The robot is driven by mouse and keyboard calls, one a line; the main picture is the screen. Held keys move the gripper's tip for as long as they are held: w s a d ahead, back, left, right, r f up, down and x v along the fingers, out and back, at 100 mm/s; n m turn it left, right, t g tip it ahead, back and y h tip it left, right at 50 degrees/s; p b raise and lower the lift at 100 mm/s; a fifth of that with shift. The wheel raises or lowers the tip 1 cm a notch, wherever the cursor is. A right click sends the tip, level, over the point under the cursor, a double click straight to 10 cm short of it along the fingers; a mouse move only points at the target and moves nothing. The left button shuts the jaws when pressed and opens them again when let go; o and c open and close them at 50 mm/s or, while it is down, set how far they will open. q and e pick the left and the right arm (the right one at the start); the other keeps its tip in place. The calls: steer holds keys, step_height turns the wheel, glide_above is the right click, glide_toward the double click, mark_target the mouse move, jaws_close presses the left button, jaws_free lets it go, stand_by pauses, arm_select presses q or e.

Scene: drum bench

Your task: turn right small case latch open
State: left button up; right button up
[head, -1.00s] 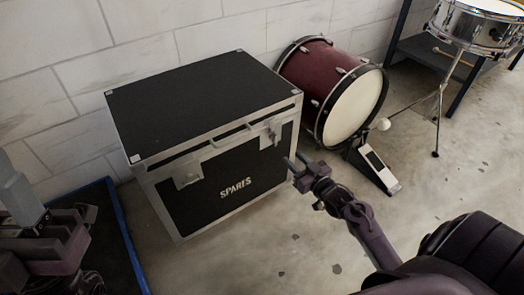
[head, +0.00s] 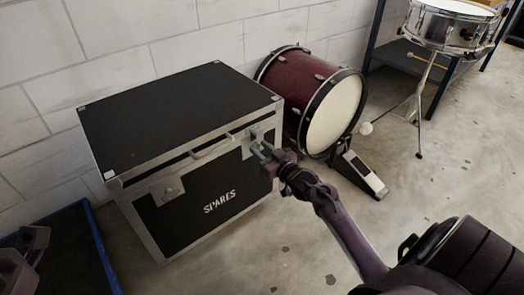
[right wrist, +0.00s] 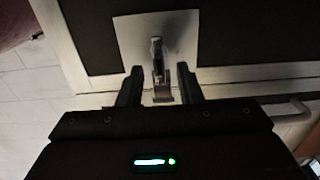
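The black case (head: 180,115) marked SPARES stands on the floor with silver edges and a shut lid. Its right latch (head: 257,133) sits high on the front, partly behind my gripper. My right gripper (head: 264,152) is at that latch. In the right wrist view, the right gripper (right wrist: 159,84) is open, with one finger on each side of the small metal latch (right wrist: 157,58) on its pale plate. I cannot tell whether the fingers touch it. My left gripper (head: 22,255) shows only in part at the lower left, away from the case.
The case's left latch (head: 168,192) and front handle (head: 212,149) are left of the right latch. A red bass drum (head: 310,95) with a pedal (head: 362,172) stands close on the right. A blue-edged dark mat (head: 92,250) lies at left. Floor in front is clear.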

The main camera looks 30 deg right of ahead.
jaws_close()
